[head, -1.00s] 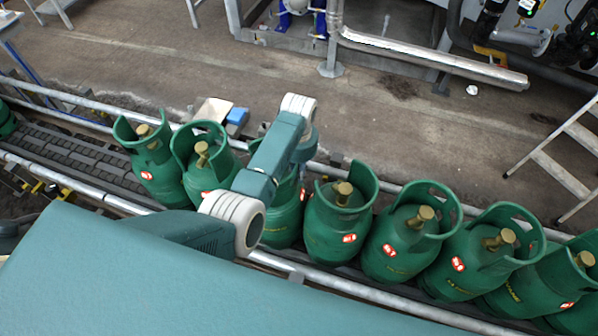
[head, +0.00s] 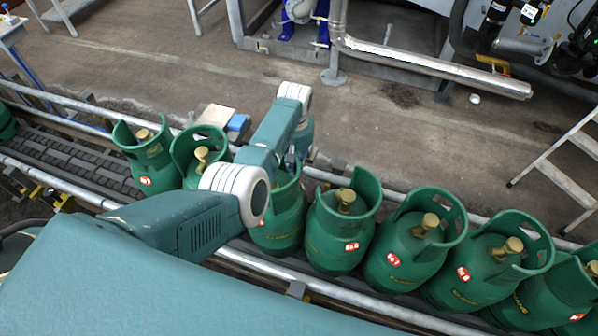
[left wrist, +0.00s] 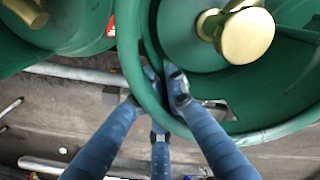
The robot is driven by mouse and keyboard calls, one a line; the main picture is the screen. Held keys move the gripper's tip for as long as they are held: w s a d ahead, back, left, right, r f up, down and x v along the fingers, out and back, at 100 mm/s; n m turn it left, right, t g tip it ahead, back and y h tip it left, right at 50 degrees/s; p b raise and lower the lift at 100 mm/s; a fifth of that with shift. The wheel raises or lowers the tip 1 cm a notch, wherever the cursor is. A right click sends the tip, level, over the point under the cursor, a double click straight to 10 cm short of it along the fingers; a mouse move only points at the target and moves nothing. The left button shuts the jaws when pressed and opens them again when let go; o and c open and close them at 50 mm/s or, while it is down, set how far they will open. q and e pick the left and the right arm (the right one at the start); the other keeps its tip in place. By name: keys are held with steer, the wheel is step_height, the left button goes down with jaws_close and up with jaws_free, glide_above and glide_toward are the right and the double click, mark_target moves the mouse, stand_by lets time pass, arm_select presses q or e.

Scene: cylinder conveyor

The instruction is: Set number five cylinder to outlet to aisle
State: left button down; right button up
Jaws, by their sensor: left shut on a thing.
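Green gas cylinders with brass valves stand in a row on the conveyor. In the head view the fingertips are hidden behind my arm. My right gripper is not in view.
Metal rails (head: 100,197) border the conveyor (head: 70,158). The aisle floor (head: 400,150) beyond is mostly clear, with a stepladder (head: 560,180) at the right and a pipe (head: 430,66) behind.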

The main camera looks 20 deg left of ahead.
arm_select(q)
steer(key=w+a+n, duration=0.1)
steer(key=a+n+b, duration=0.1)
steer(key=n, duration=0.1)
steer(key=shift+w+a+r, duration=0.1)
steer(key=shift+w+a, duration=0.05)
steer(key=shift+w, duration=0.2)
steer(key=shift+w+a+n, duration=0.2)
steer(key=shift+a+n, duration=0.55)
steer(key=shift+n, duration=0.35)
steer(key=c, duration=1.7)
jaws_free()
steer(key=shift+c, duration=0.2)
steer(key=shift+s, duration=0.1)
step_height(320, 180, up, 12)
